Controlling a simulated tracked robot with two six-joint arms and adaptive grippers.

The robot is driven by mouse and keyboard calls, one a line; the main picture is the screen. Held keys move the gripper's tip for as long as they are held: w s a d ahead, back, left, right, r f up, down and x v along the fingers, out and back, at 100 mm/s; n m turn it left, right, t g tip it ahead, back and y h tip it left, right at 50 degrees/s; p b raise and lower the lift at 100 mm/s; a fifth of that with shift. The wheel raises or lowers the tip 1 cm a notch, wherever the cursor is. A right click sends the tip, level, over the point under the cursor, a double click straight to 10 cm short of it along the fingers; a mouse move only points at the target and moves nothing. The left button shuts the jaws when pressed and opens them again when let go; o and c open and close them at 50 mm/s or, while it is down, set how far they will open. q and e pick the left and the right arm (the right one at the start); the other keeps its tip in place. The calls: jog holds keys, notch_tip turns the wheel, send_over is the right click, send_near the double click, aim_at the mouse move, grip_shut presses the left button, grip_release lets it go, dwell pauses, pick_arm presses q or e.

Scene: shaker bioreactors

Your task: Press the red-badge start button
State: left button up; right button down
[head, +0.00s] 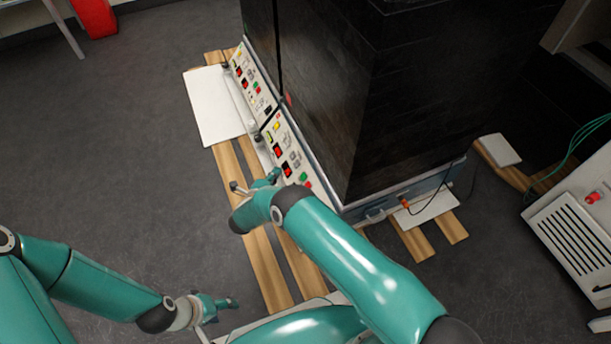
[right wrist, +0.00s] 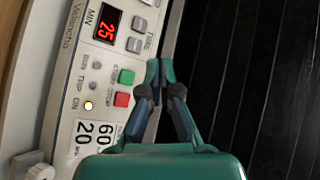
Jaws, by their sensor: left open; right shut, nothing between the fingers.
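In the right wrist view a sloped control panel (right wrist: 75,75) carries a green button (right wrist: 127,76) and a red button (right wrist: 122,99) side by side, with a red display reading 25 (right wrist: 107,24). My right gripper (right wrist: 160,68) is shut and empty, its fingertips just right of the green button; contact cannot be told. In the head view this gripper (head: 274,175) is beside the nearer panel, where a green button (head: 303,176) shows. A small red round mark (head: 287,99) is on the black housing above the panels. My left gripper (head: 228,302) is open and empty, low over the floor.
The black housing (head: 400,90) rises right behind the panels. Wooden pallet slats (head: 265,270) lie under the machine, with a white board (head: 215,105) at the far left. A white unit with vents (head: 575,245) stands at right.

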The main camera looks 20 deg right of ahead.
jog(key=d+f+b, duration=0.1)
jog(key=d+f, duration=0.4)
jog(key=shift+d+f+b, duration=0.2)
jog(key=shift+d+b, duration=0.05)
jog(key=shift+b, duration=0.15)
jog(key=shift+w+d+f+b, duration=0.1)
jog(key=shift+d+f+b, duration=0.2)
jog(key=shift+d, duration=0.2)
dwell(0.9)
jog(key=shift+d+f+b, duration=0.2)
jog(key=shift+d+b, duration=0.1)
jog(key=shift+b, duration=0.2)
